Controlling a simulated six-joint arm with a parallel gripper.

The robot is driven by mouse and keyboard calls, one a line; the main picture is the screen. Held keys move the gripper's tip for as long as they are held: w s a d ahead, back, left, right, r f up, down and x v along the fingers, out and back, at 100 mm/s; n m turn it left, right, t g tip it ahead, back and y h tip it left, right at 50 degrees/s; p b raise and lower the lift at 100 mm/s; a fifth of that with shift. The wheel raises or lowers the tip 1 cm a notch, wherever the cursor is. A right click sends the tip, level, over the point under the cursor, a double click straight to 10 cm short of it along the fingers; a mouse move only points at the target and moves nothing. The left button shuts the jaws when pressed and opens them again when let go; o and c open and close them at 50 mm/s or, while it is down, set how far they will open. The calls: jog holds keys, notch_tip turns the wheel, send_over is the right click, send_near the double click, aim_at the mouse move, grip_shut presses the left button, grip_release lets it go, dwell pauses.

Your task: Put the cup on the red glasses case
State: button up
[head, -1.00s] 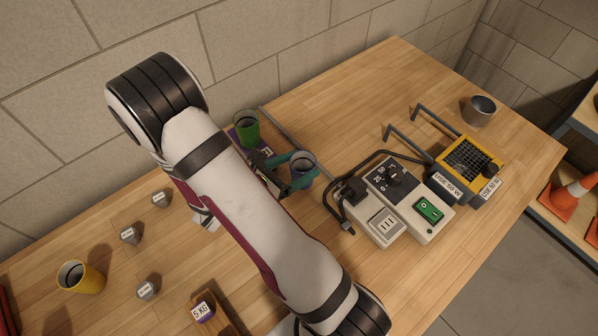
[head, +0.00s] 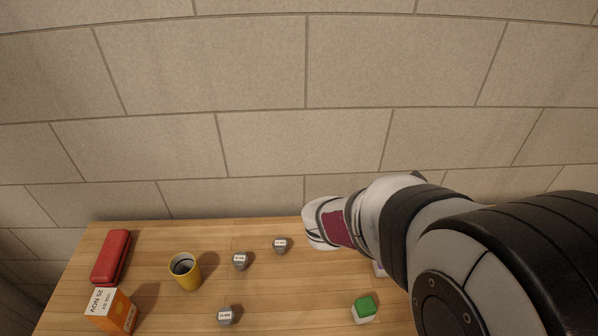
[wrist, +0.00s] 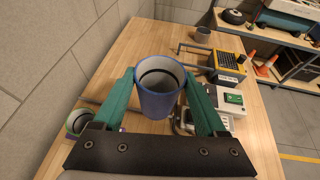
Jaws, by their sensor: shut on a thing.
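In the wrist view a blue cup (wrist: 158,98) is held upright between the teal fingers of my gripper (wrist: 159,80), which is shut on it. The cup looks raised above the table, and its open rim faces up toward the camera. The red glasses case (head: 111,257) lies at the far left of the wooden table in the head view, with its top clear. My arm covers the right of the head view, and the gripper and blue cup do not show there.
A yellow cup (head: 185,270), an orange box (head: 111,310) and grey weights (head: 240,261) stand near the case. A green-topped block (head: 365,309) is farther right. The wrist view shows a green cup (wrist: 78,122), a yellow-framed device (wrist: 227,68) and a grey cup (wrist: 202,35).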

jog(key=w+a+n+t+y, duration=0.3)
jog(key=w+a+n+t, duration=0.4)
jog(key=w+a, duration=0.75)
jog(key=w+a+n+t+y, duration=0.2)
jog(key=a+n+y, duration=0.1)
jog(key=a, duration=0.6)
jog(key=w+a+n+t+y, duration=0.2)
jog(key=w+a+n+y, duration=0.1)
jog(key=a, duration=0.7)
jog(key=s+a+n+y, duration=0.3)
jog(key=a+n+y, duration=0.15)
jog(key=a, duration=0.85)
jog(key=s+a+n+y, duration=0.3)
jog(key=s+a+y, duration=0.15)
jog(key=a, duration=0.95)
jog(key=shift+n+y, duration=0.25)
jog(key=shift+y, duration=0.15)
jog(key=shift+s+a+f, duration=0.7)
jog(key=shift+a+f, duration=1.1)
jog(key=shift+f, duration=0.9)
jog(key=shift+s+a+f, duration=0.75)
jog(key=shift+a+f, duration=1.05)
jog(key=shift+f, duration=0.9)
jog(key=shift+s+a+f, duration=0.7)
jog(key=shift+a+f, duration=1.1)
jog(key=shift+f, duration=0.9)
